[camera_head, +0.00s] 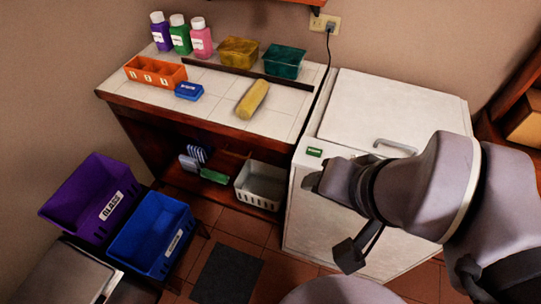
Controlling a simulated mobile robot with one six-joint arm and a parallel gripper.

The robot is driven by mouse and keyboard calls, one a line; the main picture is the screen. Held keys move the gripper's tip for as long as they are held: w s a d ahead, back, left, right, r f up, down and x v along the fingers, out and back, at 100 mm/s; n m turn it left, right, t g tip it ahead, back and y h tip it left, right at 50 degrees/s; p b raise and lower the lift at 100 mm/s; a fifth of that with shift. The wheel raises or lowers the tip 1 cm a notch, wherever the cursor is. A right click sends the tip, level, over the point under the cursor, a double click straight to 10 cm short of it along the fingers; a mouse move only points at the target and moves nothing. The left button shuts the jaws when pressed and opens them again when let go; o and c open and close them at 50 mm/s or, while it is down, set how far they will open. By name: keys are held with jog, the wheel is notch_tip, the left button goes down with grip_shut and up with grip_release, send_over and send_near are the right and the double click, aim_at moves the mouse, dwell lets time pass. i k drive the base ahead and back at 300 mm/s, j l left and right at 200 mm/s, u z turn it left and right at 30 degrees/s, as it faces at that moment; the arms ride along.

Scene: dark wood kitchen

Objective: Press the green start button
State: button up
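A small green button (314,152) sits near the front left corner of the top of a white machine (385,105). The machine's lid has a grey handle. My gripper (312,182) is in front of and slightly below the button in the picture, near the machine's front edge. A gap shows between it and the button in this view. My wrist hides most of the gripper, and its fingers are too small and dark to tell open from shut. My arm covers the machine's right front part.
A tiled counter (215,100) stands left of the machine with bottles, tubs, an orange caddy (155,73) and a yellow roll (252,98). A white basket (262,184) is on the shelf below. Purple (85,195) and blue (150,235) bins stand at the lower left.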

aim_at(311, 151)
jog(key=z, duration=0.7)
jog(key=i+j, duration=0.4)
